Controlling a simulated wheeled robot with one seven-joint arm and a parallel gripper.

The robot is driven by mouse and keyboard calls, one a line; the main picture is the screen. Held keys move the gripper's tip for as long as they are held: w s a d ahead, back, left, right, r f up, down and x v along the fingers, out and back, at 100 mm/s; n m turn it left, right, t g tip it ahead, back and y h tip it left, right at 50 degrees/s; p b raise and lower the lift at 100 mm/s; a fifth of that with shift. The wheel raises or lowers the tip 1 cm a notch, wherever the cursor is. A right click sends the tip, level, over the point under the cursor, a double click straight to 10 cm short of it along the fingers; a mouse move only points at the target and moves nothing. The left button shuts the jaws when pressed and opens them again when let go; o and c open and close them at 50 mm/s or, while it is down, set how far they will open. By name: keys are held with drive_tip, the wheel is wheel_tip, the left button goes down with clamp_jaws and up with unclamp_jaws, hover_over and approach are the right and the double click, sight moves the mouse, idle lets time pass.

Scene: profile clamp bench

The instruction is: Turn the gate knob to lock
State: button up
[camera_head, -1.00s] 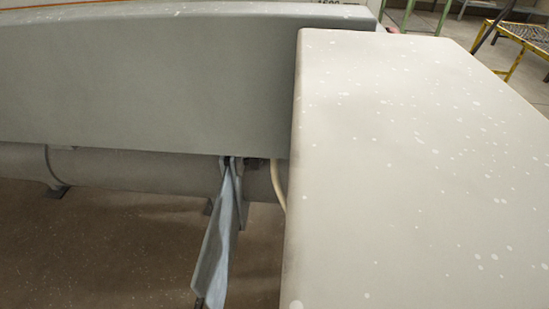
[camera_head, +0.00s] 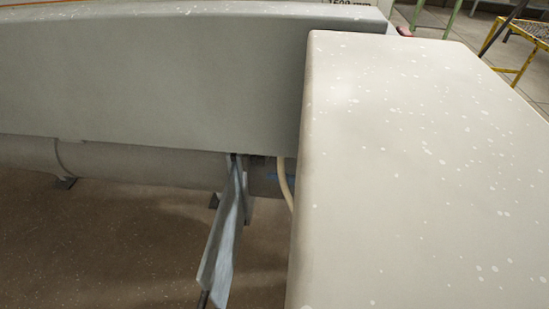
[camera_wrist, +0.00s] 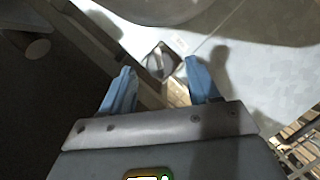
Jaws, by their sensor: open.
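In the wrist view a small round metal knob (camera_wrist: 160,62) with a raised bar across it sits on a pale surface. I take it to be the gate knob; its lock marking cannot be read. My gripper (camera_wrist: 159,76) shows two blue fingers spread wide, one on each side of the knob in the picture. Nothing is held between them. The knob lies beyond the fingertips, and I see no contact. I cannot make out the knob or my gripper in the head view.
In the head view a long grey beam (camera_head: 150,80) runs across the left, with a pipe (camera_head: 130,165) below it. A large speckled pale housing (camera_head: 420,170) fills the right. A blue-grey bar (camera_head: 222,245) slants down between them. A yellow stand (camera_head: 520,50) is far right.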

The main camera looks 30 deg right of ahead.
drive_tip(key=shift+x, duration=0.8)
drive_tip(key=shift+c, duration=0.2)
drive_tip(key=c, duration=1)
drive_tip(key=shift+m, duration=0.3)
drive_tip(key=shift+d+r+m+g+p, duration=0.15)
drive_tip(key=shift+m+g+p, duration=0.2)
drive_tip(key=shift+p, duration=0.2)
drive_tip(key=shift+w+m+g+y+p, duration=0.1)
drive_tip(key=shift+m+g+y+p, duration=0.35)
drive_tip(key=shift+m+g+p, duration=0.8)
drive_tip(key=shift+w+m+g+y+p, duration=0.15)
drive_tip(key=shift+m+g+y+p, duration=0.45)
drive_tip(key=shift+m, duration=1.1)
